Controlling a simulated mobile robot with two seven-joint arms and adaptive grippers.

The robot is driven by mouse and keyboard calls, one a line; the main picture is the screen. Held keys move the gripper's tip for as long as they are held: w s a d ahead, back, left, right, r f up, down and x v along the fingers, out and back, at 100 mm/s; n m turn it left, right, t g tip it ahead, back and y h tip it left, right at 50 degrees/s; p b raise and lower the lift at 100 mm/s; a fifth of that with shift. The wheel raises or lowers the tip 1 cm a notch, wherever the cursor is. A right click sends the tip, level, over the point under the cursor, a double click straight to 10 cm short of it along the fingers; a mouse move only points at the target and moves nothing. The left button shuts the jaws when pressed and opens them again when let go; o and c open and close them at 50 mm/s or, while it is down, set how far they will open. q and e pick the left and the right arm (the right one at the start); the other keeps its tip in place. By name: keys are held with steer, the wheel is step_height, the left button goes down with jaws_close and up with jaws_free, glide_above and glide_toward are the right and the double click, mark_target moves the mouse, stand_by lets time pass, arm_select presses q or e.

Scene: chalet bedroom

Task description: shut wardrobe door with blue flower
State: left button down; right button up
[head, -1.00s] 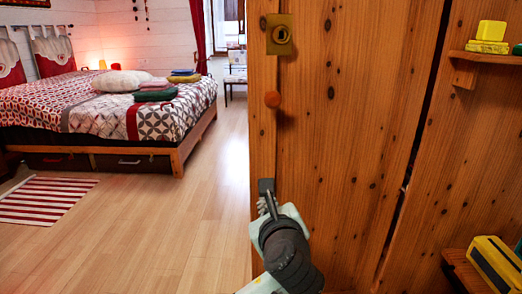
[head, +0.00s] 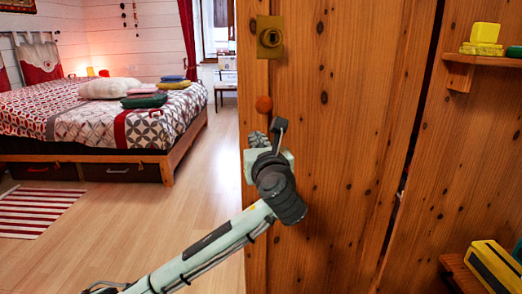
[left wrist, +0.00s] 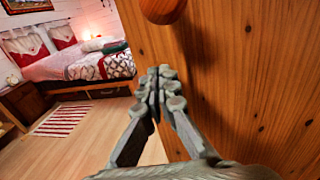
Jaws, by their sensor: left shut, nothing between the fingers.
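A knotty wooden door (head: 345,130) stands upright and fills the middle of the head view. It has a brass lock plate (head: 270,38) and a round orange-brown wooden knob (head: 264,104) near its left edge. No blue flower shows on the part in view. My left gripper (head: 268,138) is at the door's left edge, just below the knob, shut and empty. In the left wrist view its closed fingertips (left wrist: 160,84) are below the knob (left wrist: 162,8), in front of the door's edge; whether they touch the wood cannot be told. My right gripper is out of view.
A dark gap separates the door from a wooden panel at right, with a small shelf (head: 466,66) holding yellow blocks (head: 485,38). A yellow-black object (head: 492,265) lies low right. A bed (head: 100,110) and striped rug (head: 38,210) are at left. The floor between is clear.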

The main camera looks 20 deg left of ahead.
arm_select(q)
steer(key=shift+x, duration=1)
steer(key=shift+w+a, duration=0.1)
